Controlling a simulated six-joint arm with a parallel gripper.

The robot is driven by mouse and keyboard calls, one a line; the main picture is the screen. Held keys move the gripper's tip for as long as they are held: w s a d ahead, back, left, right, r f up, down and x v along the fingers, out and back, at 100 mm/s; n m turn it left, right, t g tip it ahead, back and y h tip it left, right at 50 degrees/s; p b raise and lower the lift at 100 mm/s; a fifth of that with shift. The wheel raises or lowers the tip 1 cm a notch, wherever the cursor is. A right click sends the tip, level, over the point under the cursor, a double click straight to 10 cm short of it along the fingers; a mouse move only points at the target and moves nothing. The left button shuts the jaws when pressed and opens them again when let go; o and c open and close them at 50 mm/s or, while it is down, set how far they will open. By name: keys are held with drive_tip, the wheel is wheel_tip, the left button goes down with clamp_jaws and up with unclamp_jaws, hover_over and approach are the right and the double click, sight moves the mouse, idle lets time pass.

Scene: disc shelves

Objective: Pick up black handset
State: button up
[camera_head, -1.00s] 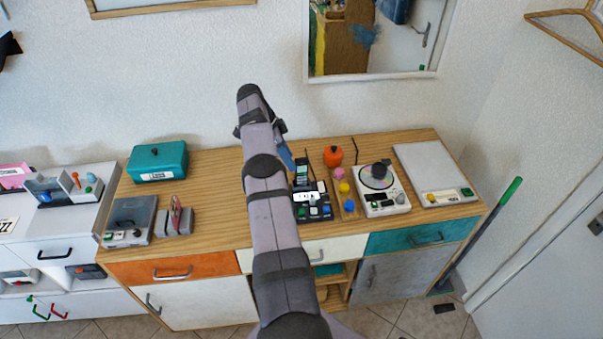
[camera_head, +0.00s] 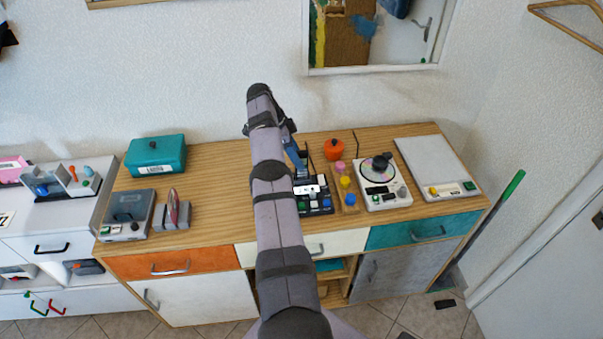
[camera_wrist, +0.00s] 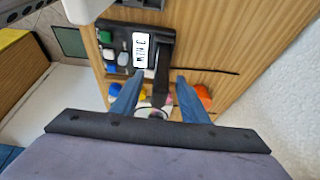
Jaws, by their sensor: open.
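The black handset (camera_head: 304,154) stands at the back of a black base (camera_head: 315,207) with coloured buttons and a white label, on the wooden top. My arm and gripper partly cover it in the head view. My gripper (camera_head: 294,153) is open, with a blue finger showing just beside the handset. In the wrist view the two blue fingers of my gripper (camera_wrist: 157,92) are spread apart, and the dark handset (camera_wrist: 163,78) shows between them. The base (camera_wrist: 125,45) lies beyond the fingers. I cannot tell whether a finger touches the handset.
An orange pot (camera_head: 333,149), a tray of coloured knobs (camera_head: 350,201) and a disc player (camera_head: 398,195) stand close on the right. A teal box (camera_head: 156,156) and a grey device (camera_head: 127,214) are at left. The wall (camera_head: 210,70) rises behind.

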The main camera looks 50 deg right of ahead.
drive_tip(key=b+x, duration=0.2)
drive_tip(key=b, duration=0.1)
drive_tip(key=shift+f, duration=0.25)
drive_tip(key=shift+s+d+f+p, duration=0.15)
drive_tip(key=shift+s+p, duration=0.05)
drive_tip(key=shift+p, duration=0.55)
drive_tip(key=shift+s+d+f, duration=0.15)
drive_tip(key=shift+d+f, duration=0.05)
drive_tip(key=shift+f, duration=0.5)
clamp_jaws()
